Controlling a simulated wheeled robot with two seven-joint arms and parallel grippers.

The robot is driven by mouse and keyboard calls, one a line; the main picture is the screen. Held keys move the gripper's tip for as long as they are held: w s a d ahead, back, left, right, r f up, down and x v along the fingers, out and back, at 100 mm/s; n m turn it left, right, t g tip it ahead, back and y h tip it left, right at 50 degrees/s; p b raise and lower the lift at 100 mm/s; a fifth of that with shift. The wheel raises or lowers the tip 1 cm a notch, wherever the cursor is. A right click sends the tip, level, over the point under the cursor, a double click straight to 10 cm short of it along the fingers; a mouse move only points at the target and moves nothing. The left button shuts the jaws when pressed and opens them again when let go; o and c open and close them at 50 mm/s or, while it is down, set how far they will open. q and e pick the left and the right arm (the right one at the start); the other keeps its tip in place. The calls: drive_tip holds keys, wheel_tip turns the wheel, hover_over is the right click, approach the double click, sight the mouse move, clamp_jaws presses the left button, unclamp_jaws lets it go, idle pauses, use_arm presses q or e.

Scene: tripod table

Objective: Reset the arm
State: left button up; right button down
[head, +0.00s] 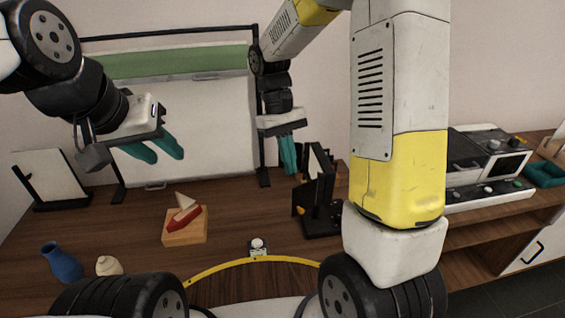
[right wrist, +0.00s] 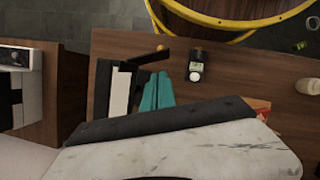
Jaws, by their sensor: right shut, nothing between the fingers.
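My left gripper (head: 160,152) hangs at the left in the head view, above the table. Its two teal fingers are apart, with nothing seen between them. Neither gripper is seen touching an object.
The wooden table (head: 130,225) holds a toy boat on a block (head: 185,225), a blue vase (head: 62,262), a cream pot (head: 109,266) and a small white-topped device (head: 258,247). A black stand (head: 320,205) is right of my right gripper. A white board (head: 190,125) stands behind.

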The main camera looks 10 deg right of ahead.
drive_tip(key=s+d+r+m+t+y, duration=0.1)
drive_tip(key=s+r+m+t+y, duration=0.1)
drive_tip(key=s+r+t, duration=0.3)
drive_tip(key=s+d+r+m+t+y, duration=0.1)
drive_tip(key=s+d+r+t, duration=0.1)
drive_tip(key=s+r+t, duration=0.3)
wheel_tip(320, 180, up, 4)
drive_tip(key=shift+s+d+f+m+y, duration=0.2)
drive_tip(key=shift+d+m+y, duration=0.05)
drive_tip(key=shift+m+y, duration=0.15)
